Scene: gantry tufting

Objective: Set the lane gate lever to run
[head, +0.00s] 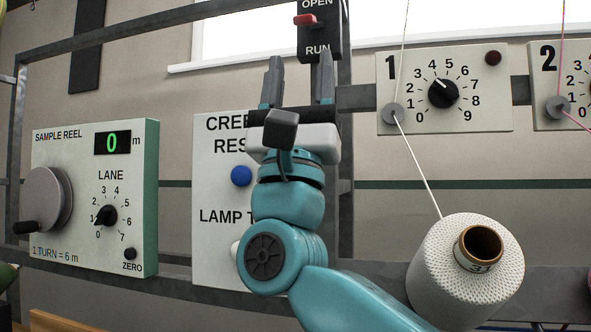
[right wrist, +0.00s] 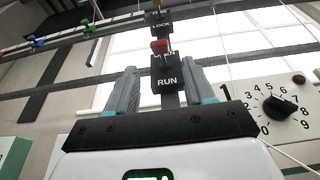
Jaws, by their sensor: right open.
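The lane gate lever (head: 306,20) has a red handle on a black plate (head: 318,35) marked OPEN at the top and RUN at the bottom. The handle sits at the upper part of the plate, nearer OPEN. In the right wrist view the red handle (right wrist: 160,46) partly covers the word OPEN, with RUN readable below. My right gripper (head: 300,68) is open and empty, its fingers pointing up, below the handle in the picture. In the right wrist view its fingers (right wrist: 161,88) stand either side of the plate, apart from the handle. My left gripper is not in view.
A sample reel box (head: 145,215) with a crank stands at left. A creel panel (head: 212,270) is partly hidden behind my right arm. Dial panel 1 (head: 395,70) is right of the lever, with a white thread running down to a yarn cone (head: 450,270). Grey frame bars cross behind.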

